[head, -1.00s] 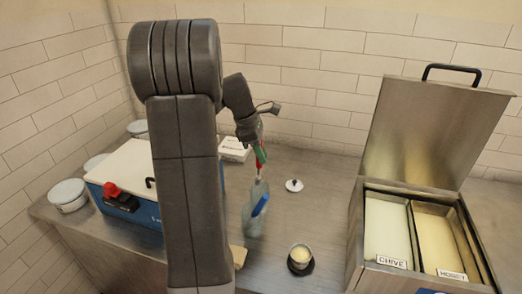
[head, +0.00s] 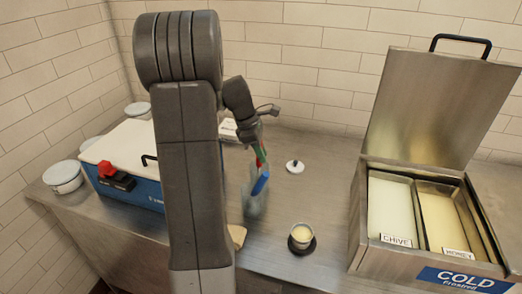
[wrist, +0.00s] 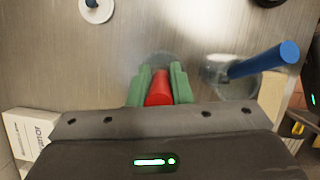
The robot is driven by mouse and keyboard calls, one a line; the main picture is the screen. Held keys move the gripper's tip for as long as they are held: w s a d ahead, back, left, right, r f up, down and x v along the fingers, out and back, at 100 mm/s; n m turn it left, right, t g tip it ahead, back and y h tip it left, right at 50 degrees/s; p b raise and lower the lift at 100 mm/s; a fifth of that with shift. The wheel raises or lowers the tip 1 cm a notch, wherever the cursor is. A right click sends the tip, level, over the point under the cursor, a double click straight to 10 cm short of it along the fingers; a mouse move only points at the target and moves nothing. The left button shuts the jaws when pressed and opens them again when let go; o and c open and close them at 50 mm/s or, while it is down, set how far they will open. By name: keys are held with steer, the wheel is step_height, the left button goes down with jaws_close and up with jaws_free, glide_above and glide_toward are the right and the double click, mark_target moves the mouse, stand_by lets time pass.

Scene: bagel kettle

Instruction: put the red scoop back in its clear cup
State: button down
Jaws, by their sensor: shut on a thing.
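My gripper (wrist: 157,88) is shut on the red scoop (wrist: 158,90), its green fingers on either side of the red handle. The red scoop also shows in the head view (head: 259,159), above the clear cups. A blurred clear, greyish shape (wrist: 155,58) shows just beyond the handle in the wrist view; I cannot tell whether it is the scoop's bowl or a cup. The blue-handled scoop (wrist: 265,62) leans in a clear cup (wrist: 218,70) to the right. In the head view the clear cup (head: 253,203) is faint. The red scoop's lower end is hidden.
A small cup of cream (head: 302,232) on a dark base and a white lid (head: 294,167) stand nearby. The open steel cold box (head: 355,235) is at right. A blue cooler (head: 143,190) and white lidded tubs (head: 63,177) are at left.

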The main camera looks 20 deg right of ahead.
steer(key=c, duration=1.2)
jaws_free()
steer(key=shift+c, duration=0.2)
steer(key=v, duration=1.3)
steer(key=shift+a+r+b, duration=0.15)
steer(key=shift+r+b, duration=0.2)
